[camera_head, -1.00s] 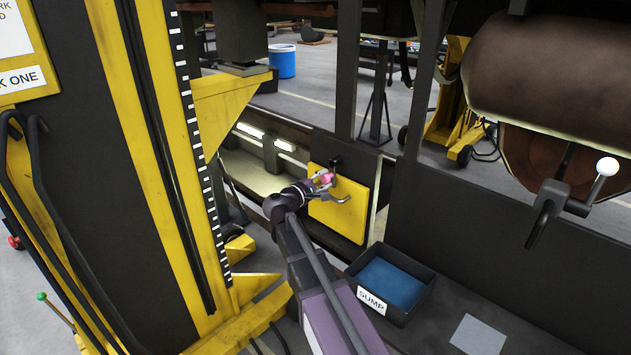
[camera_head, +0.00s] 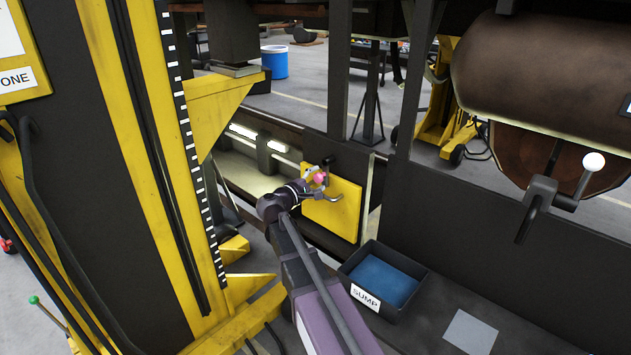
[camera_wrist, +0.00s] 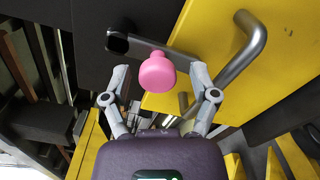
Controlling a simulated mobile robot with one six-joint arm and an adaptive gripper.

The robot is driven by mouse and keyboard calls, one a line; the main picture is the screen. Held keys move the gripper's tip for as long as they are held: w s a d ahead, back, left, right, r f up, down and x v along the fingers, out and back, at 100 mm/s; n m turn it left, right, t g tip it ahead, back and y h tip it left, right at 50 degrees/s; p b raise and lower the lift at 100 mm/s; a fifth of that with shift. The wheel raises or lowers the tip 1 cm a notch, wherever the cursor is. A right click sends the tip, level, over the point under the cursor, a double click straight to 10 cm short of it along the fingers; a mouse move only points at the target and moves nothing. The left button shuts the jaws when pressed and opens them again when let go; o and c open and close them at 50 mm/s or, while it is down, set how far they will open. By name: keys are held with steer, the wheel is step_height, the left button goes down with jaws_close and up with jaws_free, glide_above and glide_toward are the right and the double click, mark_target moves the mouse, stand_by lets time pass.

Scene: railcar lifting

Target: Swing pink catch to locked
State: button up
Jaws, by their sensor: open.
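The pink catch knob (camera_wrist: 157,74) is in the middle of the wrist view, at the end of a grey arm that runs to a dark pivot block (camera_wrist: 118,42) at upper left. The knob also shows small in the head view (camera_head: 320,178), by the yellow panel (camera_head: 345,215). My gripper (camera_wrist: 158,84) is open, one finger on each side of the knob. I cannot tell whether either finger touches it. In the head view my gripper (camera_head: 316,184) is in front of the panel's upper left part.
A bent grey handle (camera_wrist: 243,50) stands out from the yellow panel, close to my right finger. A dark bin marked SUMP (camera_head: 350,265) sits at lower right. A yellow lifting column (camera_head: 160,150) stands on the left.

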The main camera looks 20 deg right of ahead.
steer(key=v, duration=1.2)
stand_by(0.3)
steer(key=s+d+f+m+g+y, duration=0.2)
steer(key=s+f+m+g+y, duration=0.15)
steer(key=s+f, duration=0.2)
steer(key=s+d+f+m+g+y, duration=0.3)
steer(key=s+f+y, duration=0.1)
steer(key=f, duration=0.3)
steer(key=s+a+f+m+g+y, duration=0.2)
steer(key=s+a+f+m+y, duration=0.2)
steer(key=s+a+f+y, duration=0.2)
steer(key=s+y, duration=0.2)
steer(key=s, duration=0.1)
steer(key=shift+s, duration=0.2)
stand_by(0.9)
